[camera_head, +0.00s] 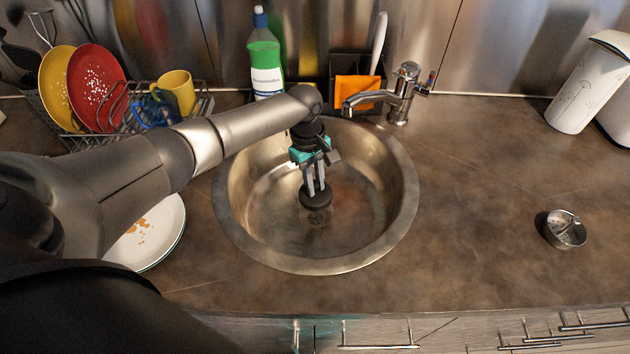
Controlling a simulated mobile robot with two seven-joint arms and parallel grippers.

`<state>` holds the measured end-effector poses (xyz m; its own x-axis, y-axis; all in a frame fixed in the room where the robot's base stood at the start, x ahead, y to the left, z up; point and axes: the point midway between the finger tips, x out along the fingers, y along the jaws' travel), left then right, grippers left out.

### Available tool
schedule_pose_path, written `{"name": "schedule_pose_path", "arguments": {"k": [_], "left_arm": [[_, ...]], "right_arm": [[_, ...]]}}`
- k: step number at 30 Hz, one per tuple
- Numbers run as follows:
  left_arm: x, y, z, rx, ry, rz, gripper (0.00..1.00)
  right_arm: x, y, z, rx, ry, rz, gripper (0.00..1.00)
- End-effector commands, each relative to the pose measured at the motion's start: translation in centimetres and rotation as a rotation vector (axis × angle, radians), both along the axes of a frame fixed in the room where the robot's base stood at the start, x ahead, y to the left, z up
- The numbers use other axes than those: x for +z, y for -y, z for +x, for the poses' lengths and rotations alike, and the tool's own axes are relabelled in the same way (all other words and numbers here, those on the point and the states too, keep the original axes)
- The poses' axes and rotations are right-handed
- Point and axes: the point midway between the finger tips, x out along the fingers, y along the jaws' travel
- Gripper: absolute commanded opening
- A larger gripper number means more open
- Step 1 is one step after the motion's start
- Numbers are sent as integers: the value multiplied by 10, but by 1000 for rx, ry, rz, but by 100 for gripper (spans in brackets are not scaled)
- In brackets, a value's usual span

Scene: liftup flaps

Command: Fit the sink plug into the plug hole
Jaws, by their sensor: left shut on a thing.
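The round metal sink (235,225) is set in the brown counter. My left gripper (316,188) reaches in from the left and points down into the bowl. It is shut on the dark round sink plug (316,199), which is low in the sink. The plug hole (320,216) shows only in part, as a dark patch right below the plug. I cannot tell whether the plug touches it. My right gripper is not in view.
The tap (398,95) stands behind the sink, its spout near my left wrist. A metal strainer cup (566,229) lies on the right counter. A stained plate (150,240) lies under my left arm. A dish rack (105,137) and green bottle (265,65) stand behind. The right counter is mostly clear.

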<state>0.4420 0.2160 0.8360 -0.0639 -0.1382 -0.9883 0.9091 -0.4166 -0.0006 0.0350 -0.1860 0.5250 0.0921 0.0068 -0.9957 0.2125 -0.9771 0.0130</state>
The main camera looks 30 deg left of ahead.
Motion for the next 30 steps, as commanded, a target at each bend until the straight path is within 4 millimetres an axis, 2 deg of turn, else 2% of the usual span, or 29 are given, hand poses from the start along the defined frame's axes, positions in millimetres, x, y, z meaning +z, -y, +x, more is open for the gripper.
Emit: {"name": "schedule_pose_path", "arguments": {"k": [3, 6, 18, 30], "left_arm": [[3, 1, -1, 17, -2, -1, 0], [-14, 1, 0, 15, 0, -2, 0], [-50, 1, 0, 14, 0, -1, 0], [-58, 0, 0, 14, 1, 0, 0]], "right_arm": [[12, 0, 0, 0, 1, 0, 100], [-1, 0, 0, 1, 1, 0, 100], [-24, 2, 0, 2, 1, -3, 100], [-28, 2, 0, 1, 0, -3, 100]]}}
